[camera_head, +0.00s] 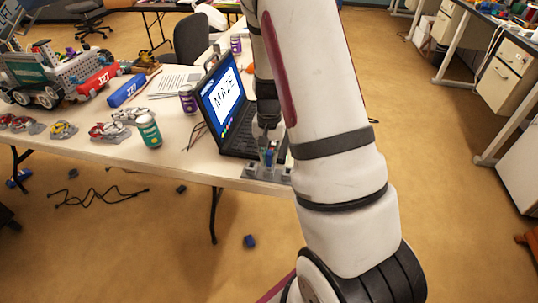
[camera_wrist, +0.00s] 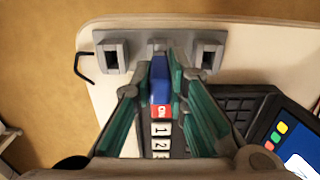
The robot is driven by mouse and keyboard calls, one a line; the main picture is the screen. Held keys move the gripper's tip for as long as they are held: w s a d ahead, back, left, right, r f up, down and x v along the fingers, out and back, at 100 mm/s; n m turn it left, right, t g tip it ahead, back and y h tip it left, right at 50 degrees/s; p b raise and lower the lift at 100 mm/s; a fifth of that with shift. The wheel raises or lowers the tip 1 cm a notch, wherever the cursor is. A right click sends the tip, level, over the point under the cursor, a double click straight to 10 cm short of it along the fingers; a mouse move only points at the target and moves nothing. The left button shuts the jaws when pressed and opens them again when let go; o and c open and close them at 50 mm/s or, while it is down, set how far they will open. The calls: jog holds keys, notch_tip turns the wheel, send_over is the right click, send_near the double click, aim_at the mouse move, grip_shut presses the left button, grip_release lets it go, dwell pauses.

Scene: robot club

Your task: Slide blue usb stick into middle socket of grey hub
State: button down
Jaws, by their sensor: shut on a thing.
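The blue USB stick (camera_wrist: 159,78) is pinched between the two green-padded fingers of my gripper (camera_wrist: 158,66) in the wrist view. A red end piece with white lettering is at its near end. The grey hub (camera_wrist: 133,38) lies across the top of that view, with its left socket (camera_wrist: 112,58) and right socket (camera_wrist: 208,56) showing empty. The stick lines up with the hub's middle, where stick and fingers hide the middle socket; I cannot tell whether its tip is inside. In the head view my gripper (camera_head: 268,140) points down over the hub (camera_head: 252,171) at the table's front edge.
An open laptop (camera_head: 228,103) stands close beside my gripper. A green can (camera_head: 149,131), purple cans and small model cars are on the table (camera_head: 190,165) to the left. A black hooked cable (camera_wrist: 84,68) lies beside the hub.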

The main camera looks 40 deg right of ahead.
jog(key=shift+f+b, duration=0.35)
jog(key=shift+f, duration=0.25)
jog(key=c, duration=1.1)
grip_release()
jog(key=shift+r, duration=0.1)
jog(key=shift+r+p, duration=2.25)
jog(key=shift+r, duration=1.2)
